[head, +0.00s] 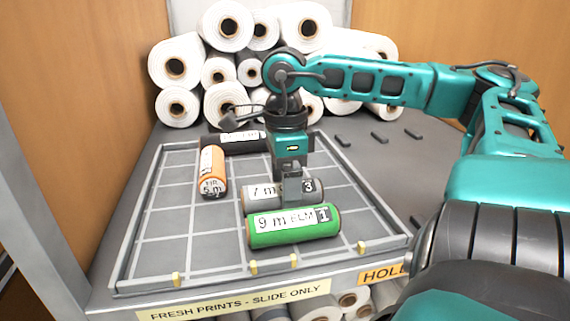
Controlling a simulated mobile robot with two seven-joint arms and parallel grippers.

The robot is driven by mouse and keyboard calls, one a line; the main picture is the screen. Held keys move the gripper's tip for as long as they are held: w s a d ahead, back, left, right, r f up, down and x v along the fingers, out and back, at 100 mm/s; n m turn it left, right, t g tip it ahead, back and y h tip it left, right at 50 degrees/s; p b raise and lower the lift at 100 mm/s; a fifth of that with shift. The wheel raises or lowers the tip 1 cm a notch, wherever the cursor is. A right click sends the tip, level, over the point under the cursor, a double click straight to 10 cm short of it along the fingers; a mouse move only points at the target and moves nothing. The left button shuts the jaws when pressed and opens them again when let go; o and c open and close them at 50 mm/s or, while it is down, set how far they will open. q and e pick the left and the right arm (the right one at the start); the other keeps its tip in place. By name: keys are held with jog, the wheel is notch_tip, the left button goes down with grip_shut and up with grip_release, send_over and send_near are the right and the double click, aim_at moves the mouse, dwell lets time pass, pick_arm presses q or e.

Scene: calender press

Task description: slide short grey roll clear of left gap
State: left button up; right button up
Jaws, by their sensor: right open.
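The short grey roll (257,194), with a white label reading 7 m and a 3, lies crosswise on the gridded tray (160,232), right of its middle. The green roll lies directly in front of it and hides part of its lower front side. My right gripper (291,197) is open and points down over the right half of the grey roll, covering part of it. I cannot tell whether its fingers touch the roll. The left gap (214,273) is in the tray's front edge, between two yellow posts. My left gripper is not in view.
An orange roll (211,165) points front to back at left. A black roll (250,143) lies at the back. White rolls (228,25) are stacked behind. The tray's front left is bare.

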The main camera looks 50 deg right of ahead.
notch_tip(320, 180, up, 13)
jog(key=p, duration=0.2)
jog(key=shift+f, duration=0.2)
